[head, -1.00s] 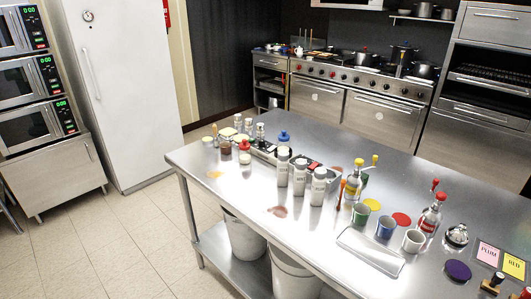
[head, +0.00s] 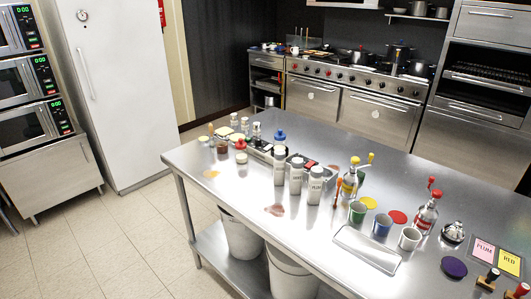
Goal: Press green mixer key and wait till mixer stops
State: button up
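I cannot make out a mixer or a green mixer key in the head view. Green lights show only on the panels of the stacked ovens (head: 40,75) at the left. A long metal holder (head: 262,149) with red and black items lies at the back of the steel table (head: 225,180), partly hidden by several white bottles (head: 297,176); I cannot tell whether keys are on it. My gripper is not in view.
Green, blue and white cups (head: 383,224) stand behind a flat tray (head: 366,249). Bottles with red and yellow pourers (head: 426,213), a bell (head: 453,232), stamps and pink and yellow cards (head: 483,250) are at the right. Bins (head: 241,238) stand below. The left floor is clear.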

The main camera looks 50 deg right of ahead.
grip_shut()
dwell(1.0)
